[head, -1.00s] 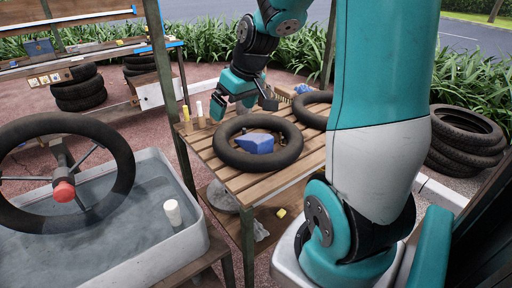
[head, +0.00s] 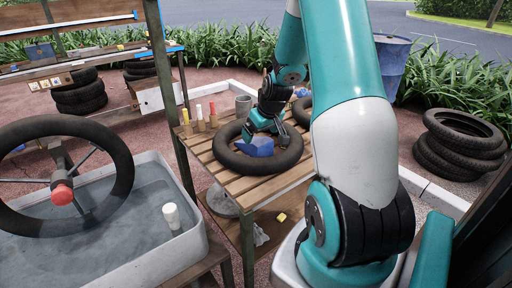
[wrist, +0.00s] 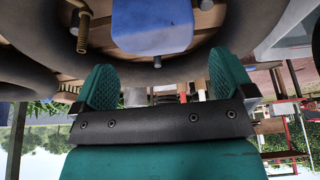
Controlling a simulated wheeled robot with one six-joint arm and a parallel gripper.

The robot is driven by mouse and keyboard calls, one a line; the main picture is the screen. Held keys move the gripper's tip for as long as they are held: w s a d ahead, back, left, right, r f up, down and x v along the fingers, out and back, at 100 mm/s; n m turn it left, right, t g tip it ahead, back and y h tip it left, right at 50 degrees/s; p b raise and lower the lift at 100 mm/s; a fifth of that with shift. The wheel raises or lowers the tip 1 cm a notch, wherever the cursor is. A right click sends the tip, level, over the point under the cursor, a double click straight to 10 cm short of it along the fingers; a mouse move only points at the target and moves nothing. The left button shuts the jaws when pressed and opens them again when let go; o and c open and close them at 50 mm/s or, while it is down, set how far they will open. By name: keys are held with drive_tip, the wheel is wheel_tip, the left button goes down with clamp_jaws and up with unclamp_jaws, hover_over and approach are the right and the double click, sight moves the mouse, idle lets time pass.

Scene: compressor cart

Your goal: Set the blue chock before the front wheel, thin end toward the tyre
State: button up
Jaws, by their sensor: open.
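The blue chock (head: 258,148) lies inside the ring of a black tyre (head: 226,158) on a slatted wooden table (head: 238,184). My gripper (head: 266,130) is over the tyre, close to the chock. In the wrist view the chock (wrist: 152,25) sits just beyond the open jaws (wrist: 165,80), roughly centred between them, and nothing shows held. The arm and gripper hide part of the chock, and I cannot tell its thin end. A spoked wheel with a red hub (head: 62,194) stands at the left; I cannot tell if it is the front wheel.
A grey water tank (head: 190,246) holds a white cup (head: 171,215). Several coloured sticks (head: 200,113) and a grey pot (head: 243,104) stand at the table's back edge. Another tyre (head: 303,110) lies behind. A tyre stack (head: 458,142) and blue barrel (head: 393,66) are at the right.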

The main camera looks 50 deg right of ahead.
sight(257, 140)
drive_tip(key=x, duration=0.5)
drive_tip(key=shift+w+d+f, duration=0.1)
drive_tip(key=shift+w, duration=0.1)
drive_tip(key=c, duration=1.3)
